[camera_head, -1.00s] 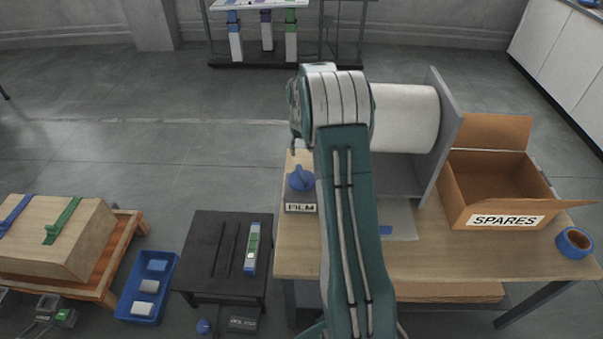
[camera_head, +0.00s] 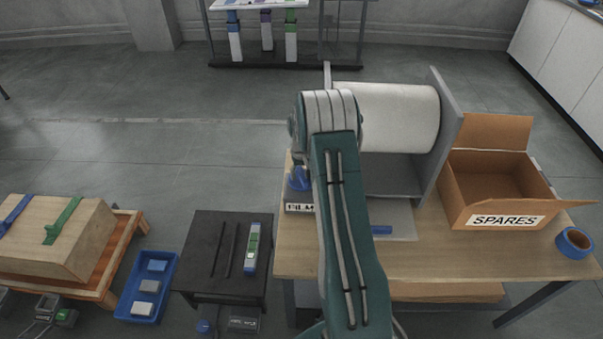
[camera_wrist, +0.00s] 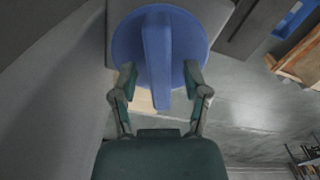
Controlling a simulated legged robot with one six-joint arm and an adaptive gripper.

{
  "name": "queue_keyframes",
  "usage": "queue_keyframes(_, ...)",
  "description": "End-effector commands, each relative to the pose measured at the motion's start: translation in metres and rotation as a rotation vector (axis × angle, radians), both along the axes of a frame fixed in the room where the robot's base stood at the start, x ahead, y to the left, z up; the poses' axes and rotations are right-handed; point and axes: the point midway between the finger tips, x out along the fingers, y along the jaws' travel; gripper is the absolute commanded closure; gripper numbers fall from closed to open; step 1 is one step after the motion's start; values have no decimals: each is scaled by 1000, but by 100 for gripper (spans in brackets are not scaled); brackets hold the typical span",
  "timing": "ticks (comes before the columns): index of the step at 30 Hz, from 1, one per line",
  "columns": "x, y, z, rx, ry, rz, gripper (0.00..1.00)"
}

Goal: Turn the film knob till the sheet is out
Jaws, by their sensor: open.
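The blue film knob (camera_head: 299,180) stands on a base labelled FILM (camera_head: 299,208) at the left end of the wooden bench. In the wrist view the knob (camera_wrist: 158,52) is close, with its raised grip bar running between my fingertips. My gripper (camera_wrist: 160,80) is open, one finger on each side of the bar; I cannot tell whether either touches it. In the head view my arm hides the gripper. The white film roll (camera_head: 398,118) is on its grey stand (camera_head: 443,130). No hanging sheet is clearly visible, as my arm covers part of the stand.
An open cardboard SPARES box (camera_head: 494,188) and a blue tape roll (camera_head: 574,242) are at the bench's right. A low black table (camera_head: 196,270), a blue tray (camera_head: 135,300) and a wooden crate on a pallet (camera_head: 60,235) stand left.

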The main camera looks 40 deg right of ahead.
Motion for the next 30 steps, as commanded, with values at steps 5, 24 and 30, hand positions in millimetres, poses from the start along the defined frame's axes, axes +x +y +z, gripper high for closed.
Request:
queue_keyframes(5, 0, 0, 0, 0, 0, 0, 94)
queue_keyframes(24, 0, 0, -1, 0, 2, -138, 100)
queue_keyframes(30, 0, 0, -2, 0, 3, -136, 70)
